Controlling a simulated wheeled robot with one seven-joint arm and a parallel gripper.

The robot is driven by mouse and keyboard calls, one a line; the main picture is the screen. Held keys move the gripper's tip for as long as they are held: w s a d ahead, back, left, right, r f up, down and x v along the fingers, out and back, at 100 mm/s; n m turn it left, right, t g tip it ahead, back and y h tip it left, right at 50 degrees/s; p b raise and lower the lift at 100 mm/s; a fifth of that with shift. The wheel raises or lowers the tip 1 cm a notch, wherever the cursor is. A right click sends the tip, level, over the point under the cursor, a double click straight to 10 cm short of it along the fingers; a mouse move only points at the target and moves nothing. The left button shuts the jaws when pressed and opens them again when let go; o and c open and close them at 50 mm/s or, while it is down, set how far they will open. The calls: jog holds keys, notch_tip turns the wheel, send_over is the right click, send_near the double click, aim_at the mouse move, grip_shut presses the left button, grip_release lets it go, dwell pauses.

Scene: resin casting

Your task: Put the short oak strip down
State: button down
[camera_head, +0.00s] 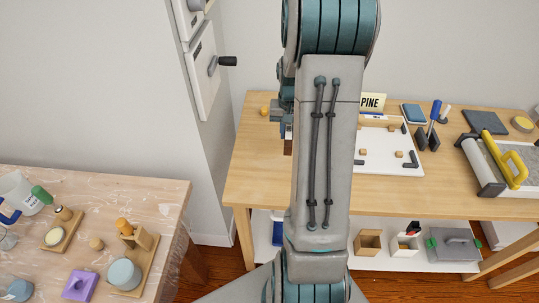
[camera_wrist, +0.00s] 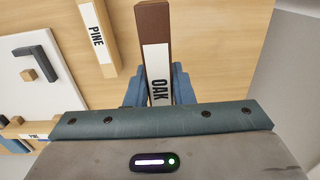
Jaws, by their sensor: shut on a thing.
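The short oak strip (camera_wrist: 153,22) is dark brown with a white OAK label. It stands out between the two blue fingers of my gripper (camera_wrist: 157,85) in the wrist view. My gripper is shut on it, above the light wood bench (camera_wrist: 205,30). Whether the strip touches the bench is unclear. In the head view my arm hides most of the gripper, and a small brown piece of the strip (camera_head: 288,147) shows left of the arm, over the bench's left part (camera_head: 255,165).
A light strip labelled PINE (camera_wrist: 97,35) lies left of the oak strip. A white board (camera_head: 385,160) with dark corner brackets and small blocks lies right of my arm. Bare bench shows at the left.

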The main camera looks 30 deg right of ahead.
send_over(261, 161)
notch_tip(261, 161, down, 5)
jog(key=shift+a+f+p, duration=0.1)
jog(key=shift+f+p, duration=0.05)
jog(key=shift+p, duration=0.2)
jog(key=shift+f, duration=2)
jog(key=shift+f, duration=0.25)
jog(key=c, duration=1.3)
grip_release()
jog(key=shift+r, duration=0.1)
jog(key=shift+o, duration=0.2)
jog(key=shift+r, duration=0.1)
